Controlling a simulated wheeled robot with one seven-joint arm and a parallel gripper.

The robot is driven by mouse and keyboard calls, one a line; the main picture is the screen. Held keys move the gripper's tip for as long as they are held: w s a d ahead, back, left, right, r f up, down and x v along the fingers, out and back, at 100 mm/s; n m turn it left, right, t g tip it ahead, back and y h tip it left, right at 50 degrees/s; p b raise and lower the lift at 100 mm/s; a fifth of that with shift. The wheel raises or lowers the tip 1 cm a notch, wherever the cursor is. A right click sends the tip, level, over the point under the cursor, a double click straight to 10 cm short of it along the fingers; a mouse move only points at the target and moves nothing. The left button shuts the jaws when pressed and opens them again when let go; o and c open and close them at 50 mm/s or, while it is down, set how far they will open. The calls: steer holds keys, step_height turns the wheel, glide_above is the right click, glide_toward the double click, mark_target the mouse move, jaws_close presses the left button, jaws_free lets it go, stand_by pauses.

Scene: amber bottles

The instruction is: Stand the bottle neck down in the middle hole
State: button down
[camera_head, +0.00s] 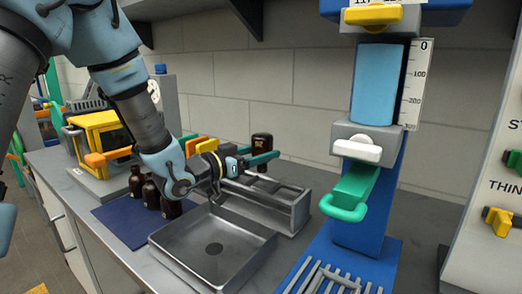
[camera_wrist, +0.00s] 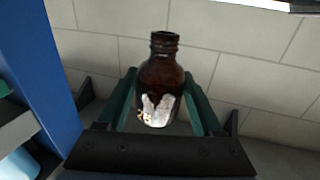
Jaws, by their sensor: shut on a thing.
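My gripper (camera_head: 262,159) is shut on an amber bottle (camera_head: 262,141), its green fingers on either side of the body. The bottle is above or behind a grey metal rack (camera_head: 297,213). The rack's holes are hard to make out, and I cannot tell whether the neck is over one.
Several amber bottles (camera_head: 137,184) stand on a dark blue mat (camera_head: 118,218) at left. A steel sink tray (camera_head: 190,262) lies in front of the rack. A blue stand (camera_head: 362,225) with a green spout rises at right. The tiled wall is behind.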

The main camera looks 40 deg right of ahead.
mark_target(253, 141)
steer(key=shift+f+b, duration=2.6)
steer(key=shift+f, duration=1.15)
jaws_free()
steer(key=shift+r, duration=0.15)
steer(key=shift+r+p, duration=3.6)
steer(key=shift+r, duration=1.85)
steer(key=shift+f, duration=0.1)
